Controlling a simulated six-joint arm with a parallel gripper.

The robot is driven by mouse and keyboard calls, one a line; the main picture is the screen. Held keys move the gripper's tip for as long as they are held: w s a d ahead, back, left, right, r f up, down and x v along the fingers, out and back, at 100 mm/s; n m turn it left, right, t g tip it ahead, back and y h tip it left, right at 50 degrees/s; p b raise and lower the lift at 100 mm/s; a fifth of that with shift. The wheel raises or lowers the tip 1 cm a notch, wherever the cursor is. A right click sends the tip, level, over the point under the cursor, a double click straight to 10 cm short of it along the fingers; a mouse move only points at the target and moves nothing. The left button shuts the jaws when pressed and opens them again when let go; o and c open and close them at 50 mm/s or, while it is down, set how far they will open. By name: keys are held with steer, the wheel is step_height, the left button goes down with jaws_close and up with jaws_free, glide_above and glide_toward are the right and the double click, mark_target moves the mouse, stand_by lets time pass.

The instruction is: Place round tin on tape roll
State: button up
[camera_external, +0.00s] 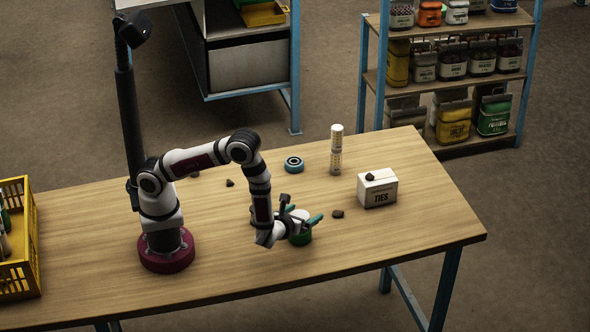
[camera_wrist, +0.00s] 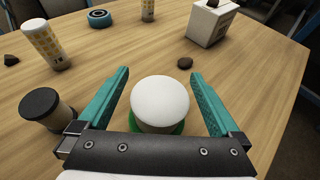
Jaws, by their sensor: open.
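The round tin (camera_external: 301,238) has a white top and a green lower part. It stands upright on the table, partly hidden by my gripper (camera_external: 302,211). In the wrist view the tin (camera_wrist: 160,101) sits between the two teal fingers of my gripper (camera_wrist: 160,78), with a gap on each side. My gripper is open and holds nothing. The tape roll (camera_external: 293,164) is a blue ring with a dark centre, lying flat farther back on the table. It also shows at the top of the wrist view (camera_wrist: 99,18), with nothing on it.
A patterned cylinder (camera_external: 336,150) stands right of the tape roll. A white TIES box (camera_external: 378,191) stands right of the tin. The wrist view shows another cylinder (camera_wrist: 46,45) and a black-lidded jar (camera_wrist: 46,108) close left of my gripper. Dark lumps (camera_external: 338,214) lie about.

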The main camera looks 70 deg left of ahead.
steer(key=v, duration=1.1)
steer(key=s+a+r+n+g, duration=0.8)
steer(key=a+r+n, duration=0.25)
steer(key=a, duration=0.25)
steer(key=s+r+n+g+h, duration=0.1)
steer(key=s+r+n+h, duration=0.1)
steer(key=s+n+h, duration=0.5)
steer(key=s+n, duration=0.4)
steer(key=s, duration=0.1)
steer(key=shift+s+r+g+h, duration=0.25)
steer(key=shift+s+g+h, duration=0.05)
steer(key=shift+g+h, duration=0.1)
